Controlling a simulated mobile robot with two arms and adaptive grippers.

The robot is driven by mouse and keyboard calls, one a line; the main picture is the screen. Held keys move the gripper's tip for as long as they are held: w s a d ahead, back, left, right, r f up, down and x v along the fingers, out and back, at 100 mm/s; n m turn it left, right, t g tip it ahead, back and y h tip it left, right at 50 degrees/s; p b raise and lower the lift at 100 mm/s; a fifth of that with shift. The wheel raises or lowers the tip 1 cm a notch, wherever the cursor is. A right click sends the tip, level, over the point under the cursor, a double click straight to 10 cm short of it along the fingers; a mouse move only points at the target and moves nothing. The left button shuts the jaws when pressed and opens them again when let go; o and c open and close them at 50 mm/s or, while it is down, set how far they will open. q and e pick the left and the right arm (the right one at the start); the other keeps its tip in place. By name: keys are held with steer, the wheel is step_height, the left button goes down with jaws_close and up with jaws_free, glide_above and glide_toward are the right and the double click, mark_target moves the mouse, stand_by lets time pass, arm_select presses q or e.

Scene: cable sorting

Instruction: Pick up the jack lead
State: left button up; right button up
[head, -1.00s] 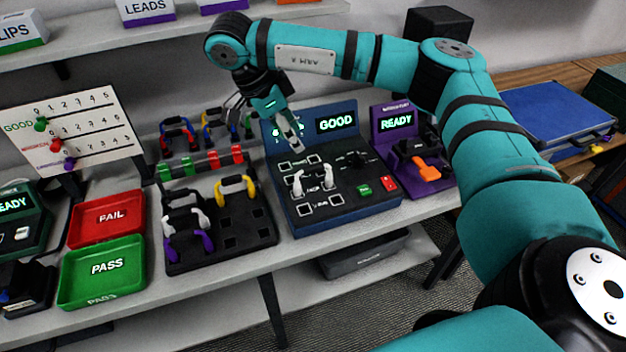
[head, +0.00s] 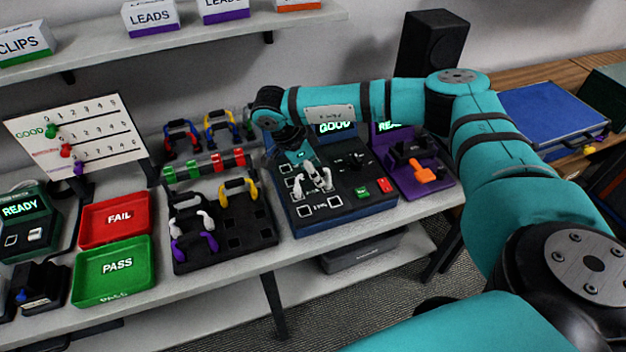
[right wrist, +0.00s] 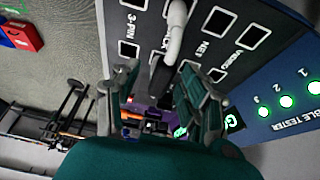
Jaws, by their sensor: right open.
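A lead with white ends (head: 298,189), which I take to be the jack lead, stands in the sockets of the blue cable tester (head: 350,209). My right gripper (head: 311,172) is just above it, pointing down, and hides part of it. In the right wrist view a white lead end (right wrist: 175,35) lies just beyond and between the two spread fingers of my right gripper (right wrist: 154,90). The gripper is open and empty. I cannot tell whether a finger touches the lead. My left gripper is not in view.
A black block with several leads (head: 253,232) stands left of the tester. The green PASS tray (head: 113,271) and red FAIL tray (head: 117,219) lie farther left. A purple device with an orange part (head: 425,175) stands right. A shelf (head: 210,29) overhangs behind.

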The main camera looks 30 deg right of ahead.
steer(key=shift+c, duration=0.4)
jaws_close()
steer(key=shift+r, duration=0.1)
steer(key=shift+r+b, duration=0.5)
steer(key=shift+r, duration=0.05)
step_height(320, 180, up, 2)
steer(key=shift+r+b, duration=0.1)
steer(key=shift+b, duration=0.5)
steer(key=s+a+r+b, duration=0.1)
steer(key=s+a+r, duration=0.3)
steer(key=s+a, duration=0.6)
steer(key=shift+s+a+r+b, duration=0.15)
steer(key=shift+s+r+b, duration=0.2)
steer(key=shift+s, duration=0.8)
